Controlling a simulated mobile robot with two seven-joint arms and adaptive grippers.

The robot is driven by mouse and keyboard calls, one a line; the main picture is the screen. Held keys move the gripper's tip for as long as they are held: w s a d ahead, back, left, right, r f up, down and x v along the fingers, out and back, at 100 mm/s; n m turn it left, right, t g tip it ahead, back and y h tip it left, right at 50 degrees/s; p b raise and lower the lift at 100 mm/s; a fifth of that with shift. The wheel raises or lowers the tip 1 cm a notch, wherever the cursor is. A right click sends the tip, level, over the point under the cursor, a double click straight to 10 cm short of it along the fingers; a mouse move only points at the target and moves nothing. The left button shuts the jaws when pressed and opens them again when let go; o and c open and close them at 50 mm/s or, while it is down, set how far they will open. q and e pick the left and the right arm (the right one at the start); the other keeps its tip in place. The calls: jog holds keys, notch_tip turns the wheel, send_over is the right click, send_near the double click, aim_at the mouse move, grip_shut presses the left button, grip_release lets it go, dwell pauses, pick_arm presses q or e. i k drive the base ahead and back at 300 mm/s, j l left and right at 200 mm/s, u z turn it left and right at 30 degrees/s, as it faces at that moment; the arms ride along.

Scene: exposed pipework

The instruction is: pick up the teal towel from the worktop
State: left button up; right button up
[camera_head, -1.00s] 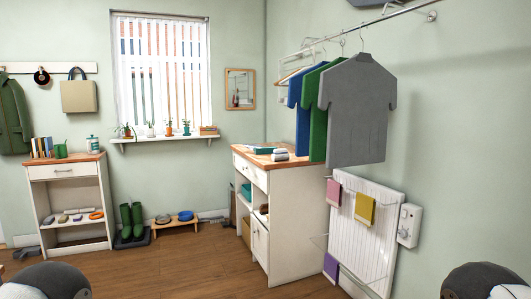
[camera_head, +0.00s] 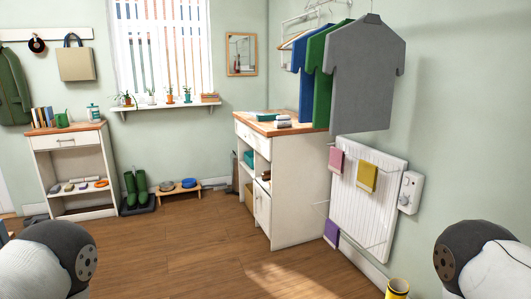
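A flat teal item (camera_head: 267,116), which looks like the folded towel, lies on the wooden worktop (camera_head: 253,124) of the white cabinet at centre right. A small grey-and-white folded or rolled item (camera_head: 283,121) lies just in front of it. Both are small at this distance. Another teal item (camera_head: 248,158) sits on a shelf inside the same cabinet. Parts of my arms show in the lower left and lower right corners. Neither gripper is in view, and both arms are well short of the worktop.
Shirts (camera_head: 362,75) hang from a rail beside and above the worktop's right side. A white radiator (camera_head: 362,212) with small cloths stands right of the cabinet. A yellow container (camera_head: 397,288) stands at the bottom right. Open wooden floor (camera_head: 190,245) lies before the cabinet.

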aim_at(267, 117)
jog(key=i+j+u, duration=0.3)
jog(key=i, duration=0.7)
jog(key=i+u, duration=0.25)
jog(key=i, duration=0.7)
jog(key=i+j+z, duration=0.15)
jog(key=i+z, duration=0.25)
jog(key=i, duration=0.25)
jog(key=i+j+z, duration=0.4)
jog(key=i, duration=0.2)
jog(key=i+j+z, duration=0.4)
jog(key=i+j, duration=0.05)
jog(key=i, duration=0.15)
